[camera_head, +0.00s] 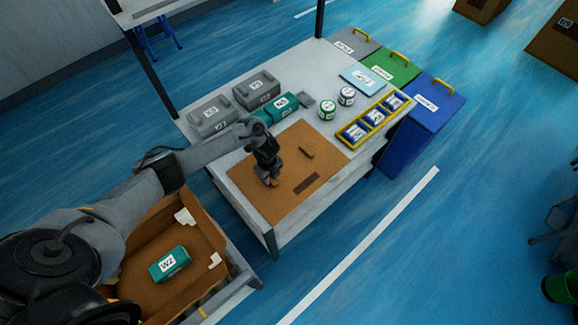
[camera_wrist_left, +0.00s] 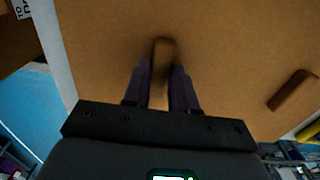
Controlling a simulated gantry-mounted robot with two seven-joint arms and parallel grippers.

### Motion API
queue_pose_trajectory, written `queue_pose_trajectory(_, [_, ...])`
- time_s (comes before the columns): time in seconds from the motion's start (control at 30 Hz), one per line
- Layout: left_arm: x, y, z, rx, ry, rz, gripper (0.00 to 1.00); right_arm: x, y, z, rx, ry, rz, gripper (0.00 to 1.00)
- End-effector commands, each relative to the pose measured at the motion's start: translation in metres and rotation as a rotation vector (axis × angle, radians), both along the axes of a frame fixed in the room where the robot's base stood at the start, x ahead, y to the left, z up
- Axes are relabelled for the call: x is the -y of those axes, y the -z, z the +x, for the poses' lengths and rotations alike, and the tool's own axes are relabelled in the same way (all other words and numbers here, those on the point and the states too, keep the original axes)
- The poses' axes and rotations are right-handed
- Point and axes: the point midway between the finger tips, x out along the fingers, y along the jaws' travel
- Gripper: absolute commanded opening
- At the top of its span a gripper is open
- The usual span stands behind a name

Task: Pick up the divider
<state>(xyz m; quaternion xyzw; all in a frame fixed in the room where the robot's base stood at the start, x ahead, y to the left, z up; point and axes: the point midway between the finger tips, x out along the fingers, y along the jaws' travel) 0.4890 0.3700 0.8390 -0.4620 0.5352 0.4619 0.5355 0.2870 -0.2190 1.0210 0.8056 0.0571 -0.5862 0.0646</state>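The divider appears to be the flat brown board (camera_head: 255,165) lying on the white table, with a small brown raised bar (camera_head: 306,152) and a dark strip on it. My left gripper (camera_head: 270,180) is low over the board's left part, pointing down. In the left wrist view the board (camera_wrist_left: 230,50) fills most of the picture. A narrow brown tab (camera_wrist_left: 163,47) stands between and just beyond my left fingertips (camera_wrist_left: 162,70). A dim blur there hides whether the fingers press on it. A second brown bar (camera_wrist_left: 293,90) lies to the right. My right gripper is not seen.
Grey boxes (camera_head: 210,115) and teal boxes (camera_head: 282,106) stand behind the gripper. Two round cans (camera_head: 328,109) and a yellow-rimmed tray (camera_head: 345,142) are to the right. An open cardboard box (camera_head: 150,237) holding a teal box (camera_head: 169,264) stands at front left.

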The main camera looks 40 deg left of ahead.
Motion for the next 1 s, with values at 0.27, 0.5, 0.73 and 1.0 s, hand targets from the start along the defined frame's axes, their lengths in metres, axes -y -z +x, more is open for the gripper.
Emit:
queue_pose_trajectory(0.27, [0.0,0.0,0.0,0.001,0.0,0.0,0.0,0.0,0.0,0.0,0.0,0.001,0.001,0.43])
queue_pose_trajectory(0.5, [0.0,-0.002,0.0,0.001,0.0,0.0,0.0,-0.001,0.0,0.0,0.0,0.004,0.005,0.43])
queue_pose_trajectory(0.73, [0.0,-0.016,0.001,0.002,0.001,0.0,0.0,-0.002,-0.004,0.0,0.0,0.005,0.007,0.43])
queue_pose_trajectory(1.0, [0.019,-0.055,-0.007,0.001,0.007,-0.002,0.0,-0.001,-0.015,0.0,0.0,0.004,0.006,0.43])
